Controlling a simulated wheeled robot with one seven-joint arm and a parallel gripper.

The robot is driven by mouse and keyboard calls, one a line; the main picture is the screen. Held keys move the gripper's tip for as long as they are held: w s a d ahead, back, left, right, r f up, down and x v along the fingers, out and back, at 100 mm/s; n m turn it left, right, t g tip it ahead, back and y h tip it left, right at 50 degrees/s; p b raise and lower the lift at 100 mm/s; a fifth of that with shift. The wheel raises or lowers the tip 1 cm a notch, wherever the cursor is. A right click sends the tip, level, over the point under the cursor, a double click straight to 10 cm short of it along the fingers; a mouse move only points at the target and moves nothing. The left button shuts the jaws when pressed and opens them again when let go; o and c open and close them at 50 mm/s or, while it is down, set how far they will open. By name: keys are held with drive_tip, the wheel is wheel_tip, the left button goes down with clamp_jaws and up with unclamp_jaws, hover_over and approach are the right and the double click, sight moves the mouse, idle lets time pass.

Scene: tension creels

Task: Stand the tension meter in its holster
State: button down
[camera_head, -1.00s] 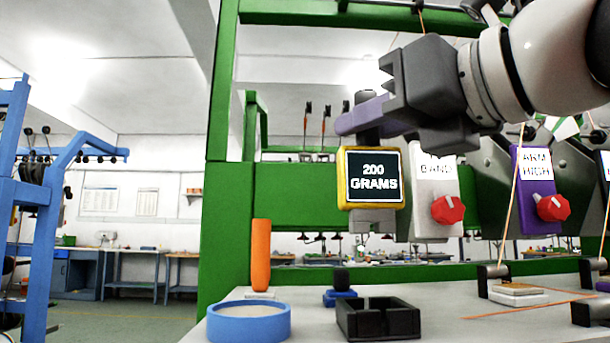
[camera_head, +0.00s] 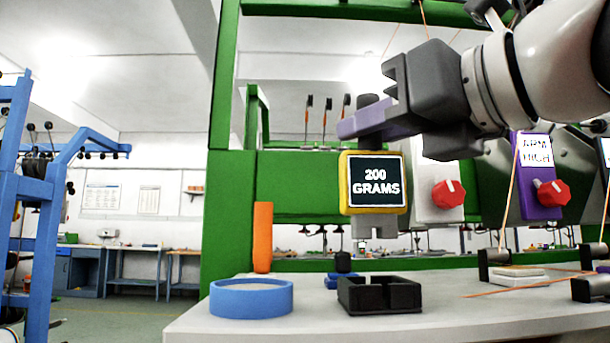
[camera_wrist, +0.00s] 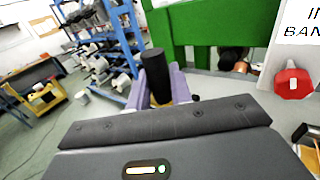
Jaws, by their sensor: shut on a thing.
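The tension meter (camera_head: 375,183) has a yellow case, a black face reading 200 GRAMS, a grey foot and a black grip on top. My gripper (camera_head: 368,122) has purple fingers shut on that grip and holds the meter upright in the air. A clear gap shows between the meter's foot and the holster.
Thread guides (camera_head: 497,265) and orange thread lie to the right. Panels with red knobs (camera_head: 447,194) hang behind.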

sight(385, 182)
drive_tip(key=shift+f+b, duration=2)
drive_tip(key=shift+f, duration=0.75)
drive_tip(key=c, duration=1.2)
unclamp_jaws()
drive_tip(key=shift+o, duration=0.2)
drive_tip(key=p+v, duration=0.1)
drive_tip(key=v, duration=0.6)
drive_tip(key=shift+s+d, duration=0.25)
drive_tip(key=shift+s, duration=0.1)
